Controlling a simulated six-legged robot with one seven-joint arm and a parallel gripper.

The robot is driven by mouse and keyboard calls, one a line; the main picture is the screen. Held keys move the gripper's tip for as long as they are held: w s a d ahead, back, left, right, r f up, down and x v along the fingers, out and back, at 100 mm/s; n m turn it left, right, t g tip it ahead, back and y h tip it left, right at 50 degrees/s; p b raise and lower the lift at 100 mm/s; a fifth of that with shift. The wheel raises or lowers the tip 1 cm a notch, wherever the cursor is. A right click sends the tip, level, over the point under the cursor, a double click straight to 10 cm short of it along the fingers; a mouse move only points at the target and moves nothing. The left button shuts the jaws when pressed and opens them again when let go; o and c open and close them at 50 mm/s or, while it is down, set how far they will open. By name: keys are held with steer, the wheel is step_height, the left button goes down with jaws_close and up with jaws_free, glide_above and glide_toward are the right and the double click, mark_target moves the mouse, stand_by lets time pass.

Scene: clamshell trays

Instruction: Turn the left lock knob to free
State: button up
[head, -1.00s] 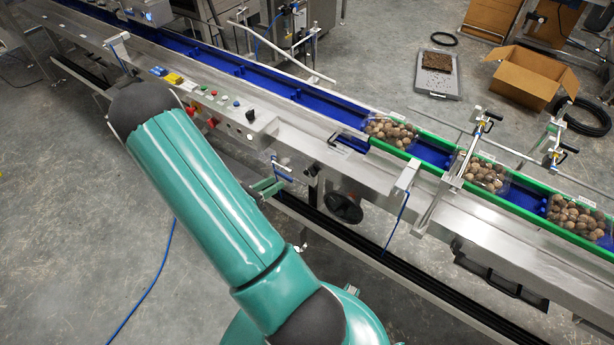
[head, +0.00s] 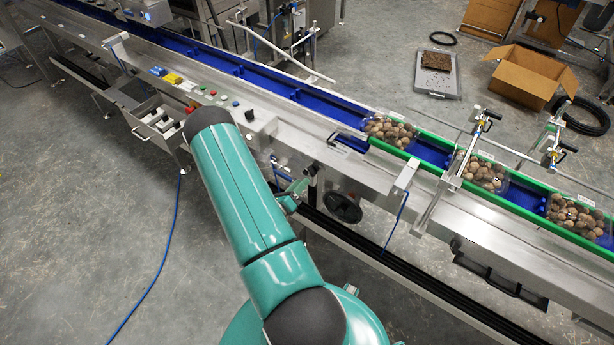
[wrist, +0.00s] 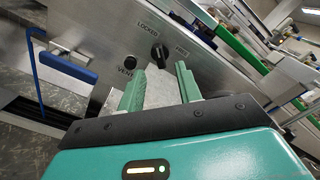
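In the wrist view a black lock knob (wrist: 159,54) sits on the grey metal panel, between the printed words LOCKED and FREE. Which word it points at is hard to tell. My gripper (wrist: 160,68) has its two green fingers apart and empty. The knob shows in the gap between the fingertips, seemingly just beyond them; I see no contact. In the head view my gripper (head: 297,188) is small and partly hidden by my arm, near the front side of the conveyor. The lock knob cannot be made out there.
A smaller black knob (wrist: 129,62) marked VENT is close to the left finger. A blue handle (wrist: 68,67) is farther left. In the head view a black handwheel (head: 343,207) is right of my gripper. Clamshell trays (head: 390,131) stand along the green-railed conveyor.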

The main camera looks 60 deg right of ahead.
mark_target(310, 173)
steer(key=d, duration=0.5)
steer(key=shift+s, duration=0.35)
steer(key=shift+c, duration=0.4)
jaws_close()
